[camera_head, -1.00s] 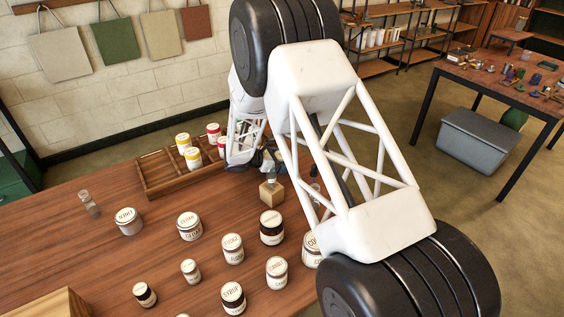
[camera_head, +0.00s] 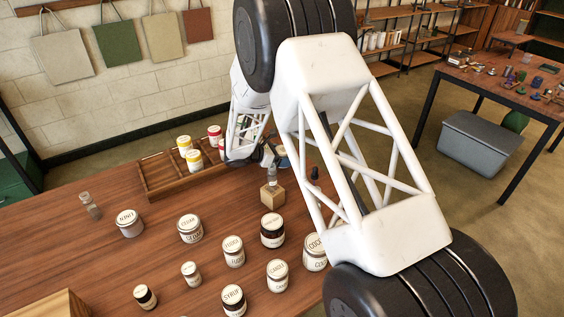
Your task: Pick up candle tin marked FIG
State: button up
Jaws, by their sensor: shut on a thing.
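My gripper (camera_head: 270,157) is partly hidden behind my own arm, over the table by the right end of the wooden tray. It is shut on a small light-coloured thing (camera_head: 283,158), mostly hidden, whose label I cannot read. I cannot tell whether it is the FIG tin. No label that I can read says FIG. A tin that seems marked LINEN (camera_head: 129,223) and one that seems marked CEDAR (camera_head: 190,228) stand on the table (camera_head: 90,255) at the left.
The divided tray (camera_head: 150,176) holds yellow and red-marked white jars (camera_head: 194,160). A glass bottle stands on a wooden block (camera_head: 272,195) below my gripper. Several jars, such as FUDGE (camera_head: 233,251) and SYRUP (camera_head: 233,300), stand in front. Free wood lies at the left.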

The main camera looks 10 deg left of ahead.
aim_at(282, 150)
notch_tip(282, 150, up, 6)
jog(key=shift+r, duration=0.25)
